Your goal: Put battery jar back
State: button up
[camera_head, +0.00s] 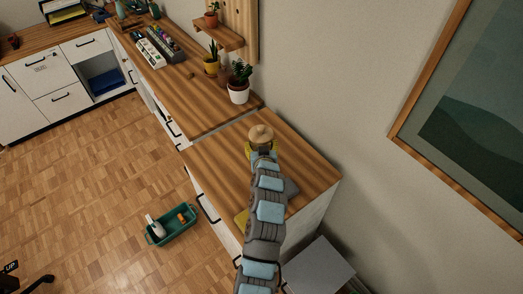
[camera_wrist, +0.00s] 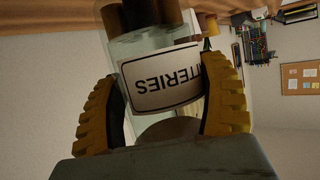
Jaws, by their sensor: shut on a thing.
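The battery jar (camera_wrist: 163,80) is a clear jar with a white label reading "BATTERIES", upside down in the wrist view. Dark and tan batteries show inside it. In the head view its round tan lid (camera_head: 261,132) shows just beyond the end of my arm, above the near section of the wooden desk (camera_head: 213,160). My gripper (camera_wrist: 162,88) is shut on the jar, with one yellow finger on each side of it. It also shows in the head view (camera_head: 262,152). My arm hides the lower jar, so I cannot tell whether it touches the desk.
Potted plants (camera_head: 239,88) stand on the far desk section, beside a pegboard (camera_head: 243,25) with a small shelf. Organizers (camera_head: 160,46) lie farther back. A green caddy (camera_head: 171,225) is on the floor at left. The near desktop around the jar is mostly clear.

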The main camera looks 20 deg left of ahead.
jog(key=shift+w+f, duration=0.35)
jog(key=shift+f, duration=0.2)
jog(key=shift+f+p, duration=0.3)
jog(key=shift+f, duration=0.9)
jog(key=shift+f, duration=0.15)
jog(key=o, duration=1.2)
